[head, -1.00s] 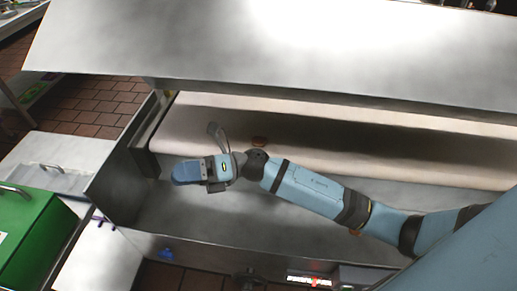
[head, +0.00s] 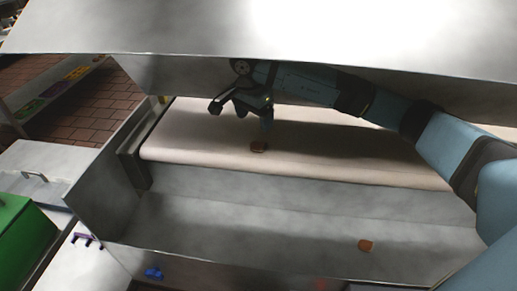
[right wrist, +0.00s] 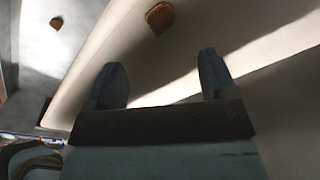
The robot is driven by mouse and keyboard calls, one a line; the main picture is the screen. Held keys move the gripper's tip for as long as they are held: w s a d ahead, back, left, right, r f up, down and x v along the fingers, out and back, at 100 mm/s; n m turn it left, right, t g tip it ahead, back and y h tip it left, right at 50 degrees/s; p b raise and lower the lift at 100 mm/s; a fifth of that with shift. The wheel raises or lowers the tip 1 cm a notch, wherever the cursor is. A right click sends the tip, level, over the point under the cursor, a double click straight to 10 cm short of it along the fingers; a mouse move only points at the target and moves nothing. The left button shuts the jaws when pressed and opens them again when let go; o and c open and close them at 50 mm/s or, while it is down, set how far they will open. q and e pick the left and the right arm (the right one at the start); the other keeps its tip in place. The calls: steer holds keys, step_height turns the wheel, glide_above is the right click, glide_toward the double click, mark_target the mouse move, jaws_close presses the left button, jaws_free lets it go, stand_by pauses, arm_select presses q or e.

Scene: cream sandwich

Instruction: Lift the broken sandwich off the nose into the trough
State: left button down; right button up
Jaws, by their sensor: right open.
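A brown sandwich (head: 259,146) lies on the pale belt (head: 190,135), close to its rounded front edge. It also shows at the top of the right wrist view (right wrist: 160,17). A second brown piece (head: 365,245) lies in the grey metal trough (head: 230,220) below the belt, and it shows at the upper left of the right wrist view (right wrist: 56,22). My right gripper (head: 266,124) hangs over the belt, just behind and above the sandwich. In the right wrist view its two blue fingers (right wrist: 162,63) are apart with nothing between them. My left gripper is not in view.
A metal hood (head: 200,30) overhangs the back of the belt, and my right arm reaches in under its edge. A metal side wall (head: 105,190) closes the left end. A green box (head: 15,235) stands outside at left. Most of the trough is clear.

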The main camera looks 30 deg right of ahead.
mark_target(258, 145)
steer(key=f, duration=0.6)
steer(key=d+f, duration=0.1)
steer(key=f, duration=0.3)
steer(key=shift+w+d, duration=0.1)
steer(key=shift+w, duration=0.1)
steer(key=shift+r, duration=0.1)
steer(key=c, duration=1)
